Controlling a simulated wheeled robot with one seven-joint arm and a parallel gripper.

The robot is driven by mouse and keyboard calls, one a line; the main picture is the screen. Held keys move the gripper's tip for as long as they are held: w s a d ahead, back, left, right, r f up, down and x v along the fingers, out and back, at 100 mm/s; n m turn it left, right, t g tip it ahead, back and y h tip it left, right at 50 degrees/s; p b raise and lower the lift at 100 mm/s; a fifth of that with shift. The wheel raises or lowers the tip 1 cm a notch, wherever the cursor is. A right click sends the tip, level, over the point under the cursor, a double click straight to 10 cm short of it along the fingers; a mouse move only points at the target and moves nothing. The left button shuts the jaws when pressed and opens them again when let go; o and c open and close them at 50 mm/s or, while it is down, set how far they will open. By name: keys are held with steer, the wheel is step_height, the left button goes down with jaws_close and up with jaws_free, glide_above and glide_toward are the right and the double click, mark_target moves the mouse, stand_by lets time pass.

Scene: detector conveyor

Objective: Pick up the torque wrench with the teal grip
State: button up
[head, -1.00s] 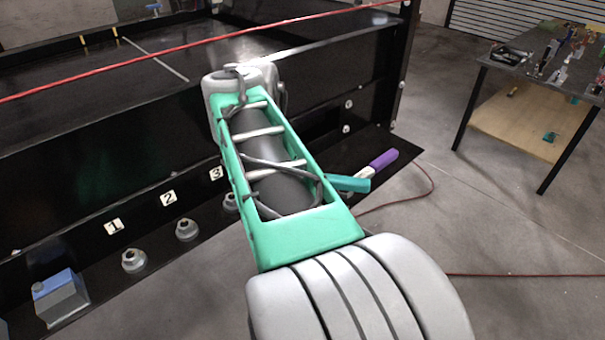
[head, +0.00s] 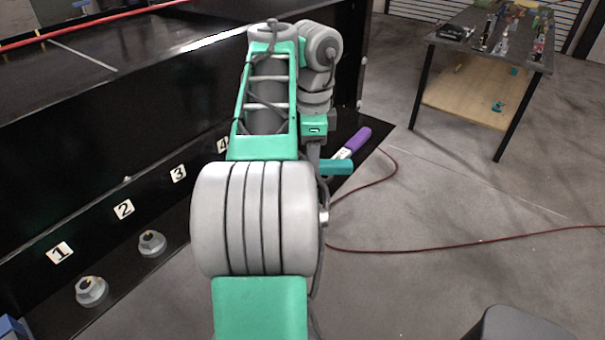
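The torque wrench with the teal grip (head: 337,167) lies on the black ledge at the foot of the conveyor wall. Its teal grip points right; the rest of it is hidden behind my arm and gripper. A second wrench with a purple grip (head: 358,138) lies just behind it, tilted up to the right. My gripper (head: 314,156) points down at the left end of the teal grip. Its fingers are mostly hidden, so I cannot tell whether they touch the wrench or how far apart they are.
Number plates (head: 123,209) run along the black conveyor wall, with grey bolts (head: 151,243) on the ledge below. A red cable (head: 440,247) crosses the floor at right. A workbench (head: 470,50) with tools stands at back right. Open floor lies between.

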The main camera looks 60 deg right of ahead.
steer(key=shift+c, duration=0.5)
steer(key=shift+r, duration=0.1)
jaws_close()
stand_by(0.8)
